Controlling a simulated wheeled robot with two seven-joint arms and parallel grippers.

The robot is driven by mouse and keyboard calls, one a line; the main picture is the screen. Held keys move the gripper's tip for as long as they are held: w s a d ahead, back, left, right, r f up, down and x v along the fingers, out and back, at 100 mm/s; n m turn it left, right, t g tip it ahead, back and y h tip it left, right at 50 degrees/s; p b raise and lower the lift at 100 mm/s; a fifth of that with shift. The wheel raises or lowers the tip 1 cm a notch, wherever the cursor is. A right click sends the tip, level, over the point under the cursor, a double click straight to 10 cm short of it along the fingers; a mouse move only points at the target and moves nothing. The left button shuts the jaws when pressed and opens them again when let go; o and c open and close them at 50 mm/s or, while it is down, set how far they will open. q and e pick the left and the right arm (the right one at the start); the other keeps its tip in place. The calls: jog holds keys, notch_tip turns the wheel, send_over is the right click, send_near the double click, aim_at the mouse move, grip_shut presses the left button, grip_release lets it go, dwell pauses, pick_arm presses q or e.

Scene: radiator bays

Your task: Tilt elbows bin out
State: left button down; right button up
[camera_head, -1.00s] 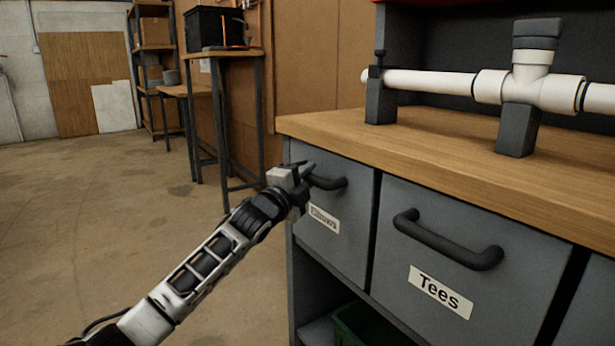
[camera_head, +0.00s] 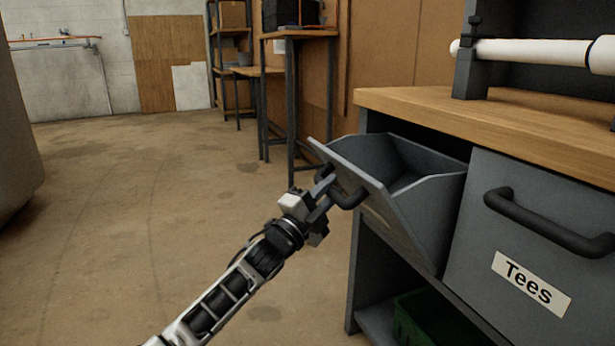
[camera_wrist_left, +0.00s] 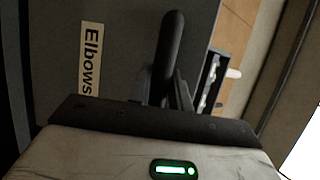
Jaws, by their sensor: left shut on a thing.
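The elbows bin (camera_head: 425,205) is a grey bin under the left end of the wooden worktop. It is tilted out, with its top edge leaning toward me and its dark inside showing. My left gripper (camera_head: 326,187) is shut on the bin's dark bar handle (camera_head: 348,199). In the left wrist view the handle (camera_wrist_left: 170,50) runs between the fingers (camera_wrist_left: 168,92), beside the "Elbows" label (camera_wrist_left: 91,60) on the bin front (camera_wrist_left: 130,40). The label is hidden in the head view. My right gripper is not in view.
The closed Tees bin (camera_head: 540,235) with its handle (camera_head: 550,225) is just to the right. A green crate (camera_head: 420,320) sits on the shelf below. A white pipe (camera_head: 535,52) rests above the worktop (camera_head: 440,105). The floor to the left is clear.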

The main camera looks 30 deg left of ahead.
pick_arm(q)
jog(key=f, duration=0.1)
jog(key=s+a+f, duration=0.1)
jog(key=f, duration=0.1)
jog(key=s+f, duration=0.1)
jog(key=shift+s+a+f+b, duration=0.15)
jog(key=shift+a+f+b, duration=0.2)
jog(key=shift+a, duration=0.05)
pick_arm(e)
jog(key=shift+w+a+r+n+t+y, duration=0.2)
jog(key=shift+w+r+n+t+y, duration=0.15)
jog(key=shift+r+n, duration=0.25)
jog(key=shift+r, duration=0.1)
pick_arm(q)
jog(key=c, duration=1.3)
grip_release()
jog(key=shift+r, duration=0.1)
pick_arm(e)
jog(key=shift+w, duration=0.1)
